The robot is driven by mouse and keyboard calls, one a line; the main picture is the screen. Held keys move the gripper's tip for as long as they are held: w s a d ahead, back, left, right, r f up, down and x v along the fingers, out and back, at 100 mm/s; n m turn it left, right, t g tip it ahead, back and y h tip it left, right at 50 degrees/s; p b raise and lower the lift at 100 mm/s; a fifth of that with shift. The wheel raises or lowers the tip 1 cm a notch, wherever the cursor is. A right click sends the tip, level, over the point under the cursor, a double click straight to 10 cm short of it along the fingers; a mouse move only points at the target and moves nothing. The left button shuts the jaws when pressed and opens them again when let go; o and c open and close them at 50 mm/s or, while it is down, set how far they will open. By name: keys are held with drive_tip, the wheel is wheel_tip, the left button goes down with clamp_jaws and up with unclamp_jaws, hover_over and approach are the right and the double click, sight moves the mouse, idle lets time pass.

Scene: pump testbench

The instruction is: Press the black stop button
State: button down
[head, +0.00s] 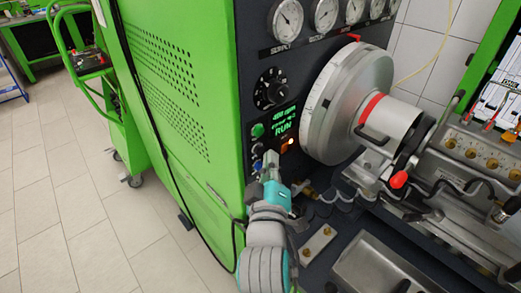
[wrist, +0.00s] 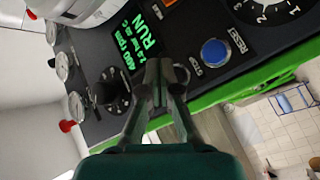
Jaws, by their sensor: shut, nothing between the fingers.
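The control panel on the green bench shows in both views. The black stop button (wrist: 180,75) has a light ring and sits beside my fingertips in the wrist view, partly hidden by them. In the head view a small dark button (head: 257,149) sits between a green one and a blue one. My gripper (head: 270,157) is shut and empty, its tips close in front of the panel; it also shows in the wrist view (wrist: 158,68). I cannot tell whether the tips touch the panel. The display (head: 284,121) reads RUN in green.
The blue reset button (wrist: 215,52) is near the stop button. A black knob (head: 270,88) sits above the display. The large silver drum (head: 345,103) juts out to the right. Open floor (head: 80,220) lies left of the green cabinet (head: 172,90).

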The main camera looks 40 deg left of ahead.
drive_tip(key=shift+a, duration=0.95)
idle(0.8)
drive_tip(key=shift+d, duration=0.95)
drive_tip(key=d, duration=0.5)
drive_tip(key=shift+s, duration=0.2)
idle(1.1)
